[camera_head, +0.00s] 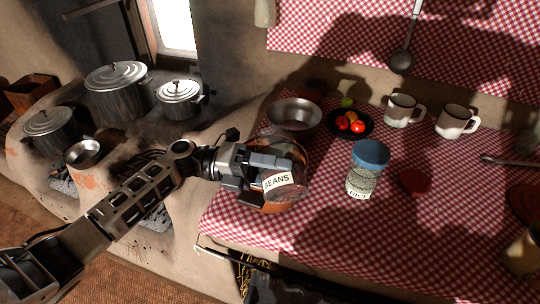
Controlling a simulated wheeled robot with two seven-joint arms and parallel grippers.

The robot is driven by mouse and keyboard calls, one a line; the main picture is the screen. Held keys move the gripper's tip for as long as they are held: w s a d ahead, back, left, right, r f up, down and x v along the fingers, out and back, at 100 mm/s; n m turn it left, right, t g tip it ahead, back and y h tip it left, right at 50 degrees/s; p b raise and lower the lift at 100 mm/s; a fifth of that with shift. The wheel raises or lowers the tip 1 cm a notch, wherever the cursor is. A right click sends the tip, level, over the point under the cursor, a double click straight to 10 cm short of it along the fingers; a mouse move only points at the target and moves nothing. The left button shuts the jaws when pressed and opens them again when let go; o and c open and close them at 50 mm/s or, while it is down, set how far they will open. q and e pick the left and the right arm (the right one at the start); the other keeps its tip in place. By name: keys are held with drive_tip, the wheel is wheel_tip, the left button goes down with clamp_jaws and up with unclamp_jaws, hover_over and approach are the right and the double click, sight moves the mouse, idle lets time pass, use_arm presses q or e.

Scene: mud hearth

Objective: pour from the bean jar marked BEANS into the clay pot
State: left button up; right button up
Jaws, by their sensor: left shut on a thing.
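My left gripper (262,168) reaches in from the left and is shut on the bean jar (283,188), a see-through jar with a white label reading BEANS. The label slants up a little to the right. The clay pot (268,207) is orange-brown and shows around the jar and gripper, which hide most of it. The jar overlaps the pot in this view; I cannot tell its height above it, nor whether beans are falling. My right gripper is not in view.
A blue-lidded RICE jar (368,170) stands right of the clay pot on the checked cloth (330,235). A metal bowl (294,117), a dark plate of red fruit (350,125) and two mugs (402,110) stand behind. Lidded pots (117,90) sit on the hearth at left.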

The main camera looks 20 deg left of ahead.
sight(261, 151)
use_arm(q)
drive_tip(key=shift+w+a+r+n+p, duration=0.3)
drive_tip(key=shift+w+r+n+p, duration=0.2)
drive_tip(key=shift+w+r+n, duration=0.1)
drive_tip(key=shift+w+a+f+n+h, duration=0.1)
drive_tip(key=shift+f+n+h, duration=0.1)
drive_tip(key=shift+n+h, duration=0.45)
idle(0.6)
drive_tip(key=shift+w+a+r+n+t+h, duration=0.15)
drive_tip(key=shift+w+r+n+t, duration=0.2)
drive_tip(key=shift+n, duration=0.35)
drive_tip(key=shift+w+a+r+n+t+h, duration=0.1)
drive_tip(key=shift+r+n+t+h, duration=0.1)
drive_tip(key=shift+r+n, duration=0.35)
drive_tip(key=shift+w+a+r+n+t+h, duration=0.1)
drive_tip(key=shift+w+r+n+t, duration=0.15)
drive_tip(key=shift+n, duration=0.55)
idle(2.1)
drive_tip(key=shift+s+d+f+m+g+y, duration=0.3)
drive_tip(key=shift+s+f+m+g, duration=0.15)
drive_tip(key=shift+m, duration=0.45)
